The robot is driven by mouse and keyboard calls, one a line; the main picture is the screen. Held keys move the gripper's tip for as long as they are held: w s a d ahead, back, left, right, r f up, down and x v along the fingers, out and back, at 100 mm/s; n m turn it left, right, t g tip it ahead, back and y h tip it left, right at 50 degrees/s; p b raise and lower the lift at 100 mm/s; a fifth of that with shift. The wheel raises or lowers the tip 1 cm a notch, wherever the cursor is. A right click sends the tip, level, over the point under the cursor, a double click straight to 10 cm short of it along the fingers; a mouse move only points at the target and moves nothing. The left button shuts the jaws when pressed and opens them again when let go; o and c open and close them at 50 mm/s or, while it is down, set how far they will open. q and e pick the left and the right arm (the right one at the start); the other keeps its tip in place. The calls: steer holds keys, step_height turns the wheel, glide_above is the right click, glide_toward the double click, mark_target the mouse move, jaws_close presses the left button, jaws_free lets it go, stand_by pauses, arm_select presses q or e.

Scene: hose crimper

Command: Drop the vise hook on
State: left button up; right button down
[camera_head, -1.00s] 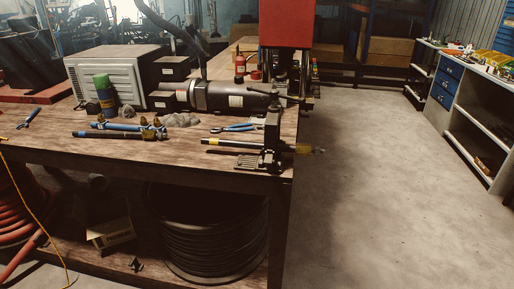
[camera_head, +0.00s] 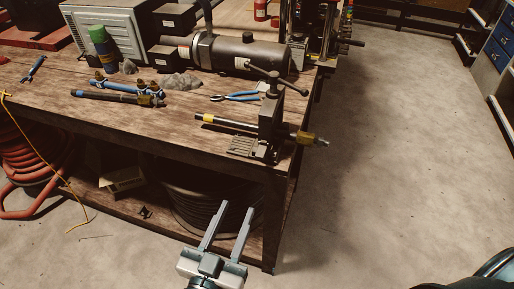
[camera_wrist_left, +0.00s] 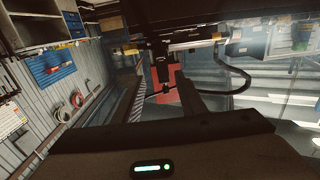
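A dark metal vise (camera_head: 269,125) stands at the front right corner of the wooden workbench. Its T-shaped handle (camera_head: 277,80) is on top. A dark hose with a yellow band (camera_head: 208,118) lies through the vise, and a brass-coloured fitting (camera_head: 306,138) sticks out on its right side. I cannot make out clearly how the vise hook sits. My left gripper (camera_head: 236,208) is open and empty, with its two fingers apart. It appears in front of the bench, lower in the picture than the vise and apart from it.
Blue-handled pliers (camera_head: 240,96), hose pieces with brass fittings (camera_head: 120,97) and a dark cylindrical machine (camera_head: 240,55) are on the bench (camera_head: 150,122). A black hose coil (camera_head: 195,205) is on the lower shelf. The floor to the right is clear.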

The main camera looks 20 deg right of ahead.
mark_target(259, 157)
arm_select(q)
steer(key=shift+s+a, duration=0.1)
steer(key=shift+a, duration=0.05)
steer(key=p+x, duration=0.4)
steer(key=x, duration=1.3)
steer(key=shift+d+p, duration=0.25)
steer(key=shift+p, duration=0.1)
jaws_close()
steer(key=shift+f, duration=0.1)
